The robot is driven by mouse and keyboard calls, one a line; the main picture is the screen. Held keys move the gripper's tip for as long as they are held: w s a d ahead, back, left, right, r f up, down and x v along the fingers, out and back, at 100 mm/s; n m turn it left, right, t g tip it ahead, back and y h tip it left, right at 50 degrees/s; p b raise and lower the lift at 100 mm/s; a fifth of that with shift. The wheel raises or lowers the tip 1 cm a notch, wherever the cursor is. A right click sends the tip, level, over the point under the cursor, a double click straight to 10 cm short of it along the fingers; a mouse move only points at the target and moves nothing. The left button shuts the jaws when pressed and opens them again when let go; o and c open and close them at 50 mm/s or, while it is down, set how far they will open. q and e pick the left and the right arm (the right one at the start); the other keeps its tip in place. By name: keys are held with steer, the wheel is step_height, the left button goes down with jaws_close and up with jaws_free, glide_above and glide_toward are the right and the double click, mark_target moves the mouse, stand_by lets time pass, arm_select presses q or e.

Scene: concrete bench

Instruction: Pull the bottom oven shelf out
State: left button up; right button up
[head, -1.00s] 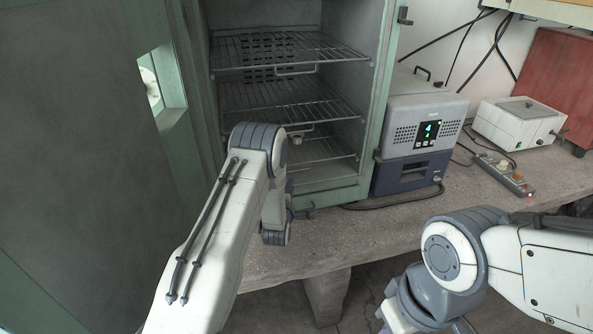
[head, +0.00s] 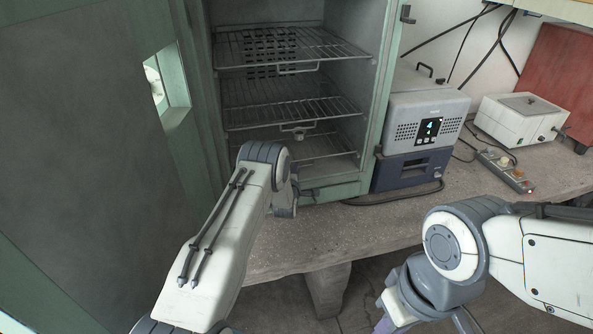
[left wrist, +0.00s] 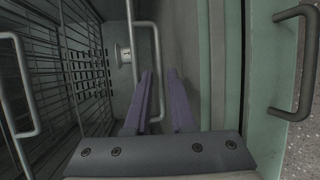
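The green oven (head: 385,100) stands open with three wire shelves. The bottom shelf (head: 325,148) is inside, partly hidden behind my left arm. In the left wrist view my left gripper (left wrist: 160,73) is open, with two purple fingers reaching into the oven. A U-shaped shelf handle (left wrist: 156,50) appears in line with the gap between them, its bar running down between the fingers; I cannot tell if they touch. Another shelf handle (left wrist: 22,90) is farther left. My right gripper (head: 385,322) is low, largely cut off.
The oven door (head: 85,130) is swung open at left. A grey-blue device (head: 425,125) stands right of the oven, then a white box (head: 518,118) and a power strip (head: 505,170). Bare bench (head: 365,225) lies in front of the oven.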

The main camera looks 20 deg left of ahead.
arm_select(q)
jaws_close()
stand_by(1.4)
